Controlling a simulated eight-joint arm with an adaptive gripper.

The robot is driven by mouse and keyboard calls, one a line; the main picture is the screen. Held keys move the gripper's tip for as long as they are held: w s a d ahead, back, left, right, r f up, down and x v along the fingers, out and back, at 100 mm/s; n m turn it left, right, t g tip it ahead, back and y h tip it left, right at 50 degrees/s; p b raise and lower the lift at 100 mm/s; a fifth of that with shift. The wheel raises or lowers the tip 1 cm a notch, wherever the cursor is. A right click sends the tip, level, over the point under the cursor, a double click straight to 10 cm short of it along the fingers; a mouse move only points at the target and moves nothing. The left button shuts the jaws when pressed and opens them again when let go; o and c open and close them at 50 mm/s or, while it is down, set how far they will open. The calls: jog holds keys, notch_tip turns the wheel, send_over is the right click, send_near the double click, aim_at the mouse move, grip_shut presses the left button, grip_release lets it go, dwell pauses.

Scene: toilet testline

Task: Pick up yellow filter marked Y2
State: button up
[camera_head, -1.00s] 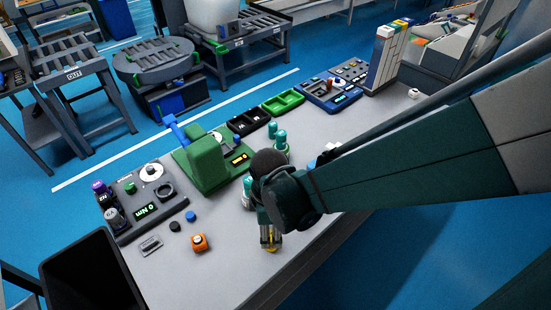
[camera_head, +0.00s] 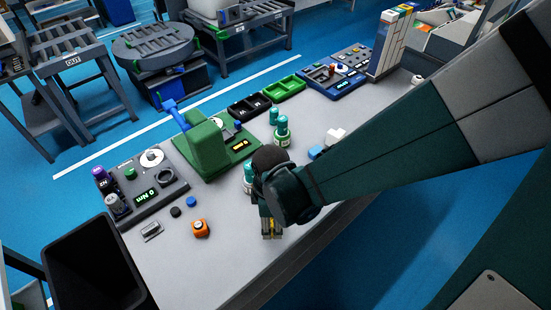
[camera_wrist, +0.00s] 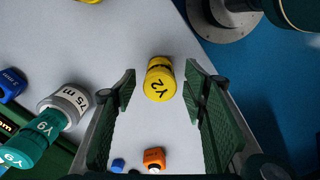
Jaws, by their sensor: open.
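The yellow filter marked Y2 (camera_wrist: 160,80) stands out in the wrist view, a short cylinder with its marked face toward the camera. It lies in the gap between the tips of my open gripper (camera_wrist: 160,94), with space on both sides. My fingers do not appear to touch it. In the head view my gripper (camera_head: 271,222) points down over the front edge area of the grey table (camera_head: 225,260). A bit of yellow shows between its fingers there; the rest is hidden.
An orange cube (camera_head: 200,228) and a blue cap (camera_head: 190,201) lie left of my gripper in the head view. A green press (camera_head: 205,150) stands behind them. Blue floor lies beyond the table edge.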

jog(key=c, duration=1)
jog(key=shift+r, duration=0.2)
jog(key=shift+r+p, duration=1.1)
jog(key=shift+r, duration=3.7)
